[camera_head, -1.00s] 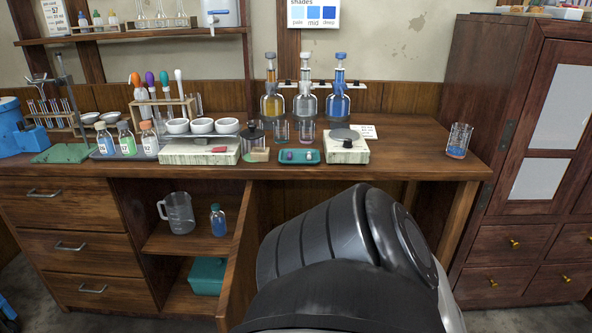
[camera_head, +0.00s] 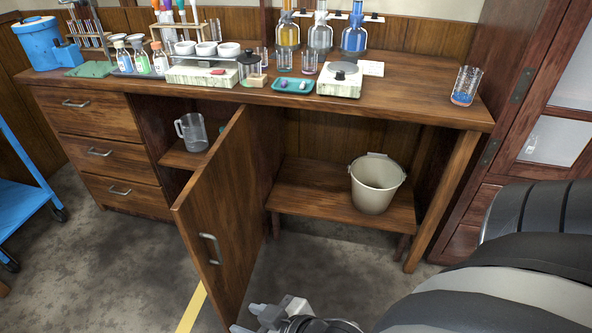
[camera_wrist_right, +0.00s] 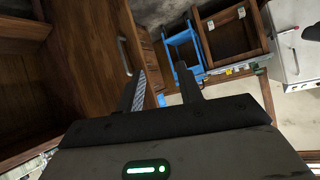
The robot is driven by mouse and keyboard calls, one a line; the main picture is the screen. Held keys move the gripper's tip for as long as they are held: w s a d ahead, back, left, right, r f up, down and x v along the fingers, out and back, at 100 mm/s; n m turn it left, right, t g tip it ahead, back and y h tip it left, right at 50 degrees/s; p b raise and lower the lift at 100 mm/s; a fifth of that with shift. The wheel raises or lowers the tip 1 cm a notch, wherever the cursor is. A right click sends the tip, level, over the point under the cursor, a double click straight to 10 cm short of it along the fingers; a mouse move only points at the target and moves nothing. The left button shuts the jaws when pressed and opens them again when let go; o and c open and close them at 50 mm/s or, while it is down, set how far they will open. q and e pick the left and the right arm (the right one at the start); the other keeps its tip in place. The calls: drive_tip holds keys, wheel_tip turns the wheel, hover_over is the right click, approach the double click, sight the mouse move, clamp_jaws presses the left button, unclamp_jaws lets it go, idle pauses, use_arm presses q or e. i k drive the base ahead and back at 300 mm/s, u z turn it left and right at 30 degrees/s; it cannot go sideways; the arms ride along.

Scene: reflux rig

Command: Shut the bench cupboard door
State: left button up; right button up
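The bench cupboard door (camera_head: 215,205) is a brown wooden panel standing wide open, swung out from the bench front. Its metal bar handle (camera_head: 210,248) faces left in the head view; the door and handle (camera_wrist_right: 124,55) also show in the wrist view. My right gripper (camera_head: 248,318) is low at the bottom of the head view, just right of the door's lower outer part. In the right wrist view its two fingers (camera_wrist_right: 160,70) are apart with nothing between them. The left finger is close to the door panel; I cannot tell if it touches. My left gripper is out of view.
A jug (camera_head: 191,132) stands on the cupboard shelf. A bucket (camera_head: 375,185) sits on a low shelf right of the door. A blue trolley (camera_head: 22,190) stands at left. The floor before the bench is clear.

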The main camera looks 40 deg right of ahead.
sight(216, 216)
drive_tip(key=z, duration=0.85)
drive_tip(key=i, duration=0.5)
drive_tip(key=k, duration=0.3)
drive_tip(key=u, duration=1.2)
drive_tip(key=i, duration=0.2)
drive_tip(key=z, duration=1)
